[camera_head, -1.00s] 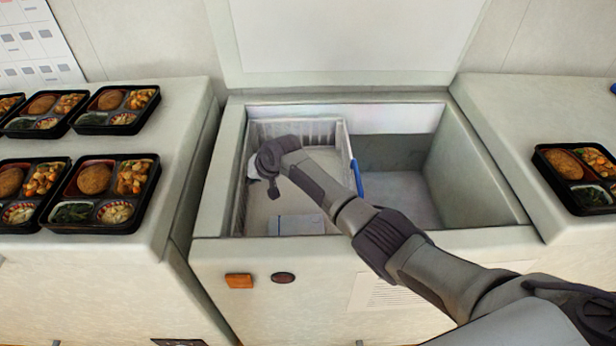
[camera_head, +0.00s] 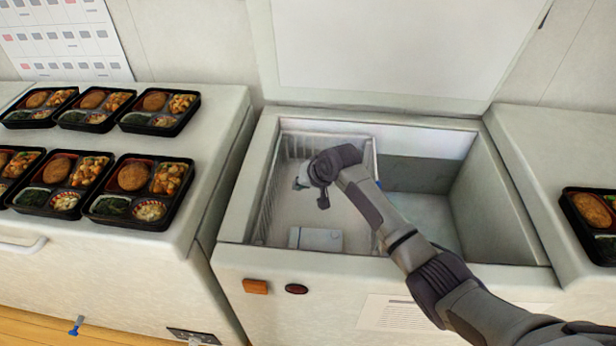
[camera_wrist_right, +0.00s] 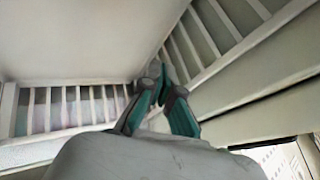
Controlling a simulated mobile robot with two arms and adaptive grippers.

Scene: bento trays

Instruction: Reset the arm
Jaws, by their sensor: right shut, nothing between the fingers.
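My right arm reaches from the lower right over the open chest freezer (camera_head: 232,215). My right gripper (camera_head: 302,183) is over the white wire basket (camera_head: 270,190) inside the freezer's left part. In the right wrist view the gripper (camera_wrist_right: 157,68) has its fingertips together, with nothing between them. White basket bars (camera_wrist_right: 60,110) show around it there. My left gripper is not in view.
Several bento trays (camera_head: 95,220) stand on the left counter (camera_head: 215,120). Another bento tray (camera_head: 568,210) is on the right counter (camera_head: 520,125). The raised freezer lid (camera_head: 385,45) stands behind the opening. The freezer's right compartment (camera_head: 500,210) looks empty.

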